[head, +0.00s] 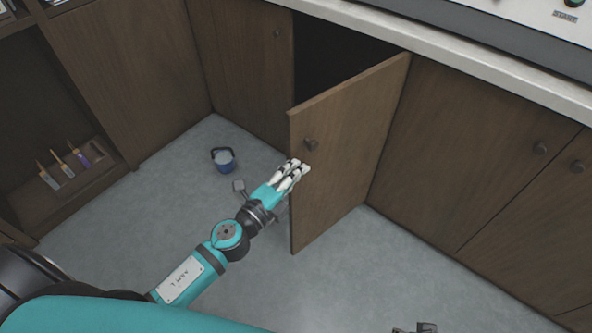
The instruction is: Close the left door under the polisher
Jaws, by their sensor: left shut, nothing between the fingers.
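My left gripper (299,168), with white fingers, is shut and empty.
A pale countertop (450,52) runs above the cabinets, with a machine panel and green button (574,3) on it. Closed doors (470,150) stand at the right. A blue bucket (223,159) stands on the grey floor. An open shelf (85,175) holds several brushes. The floor before the door is clear.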

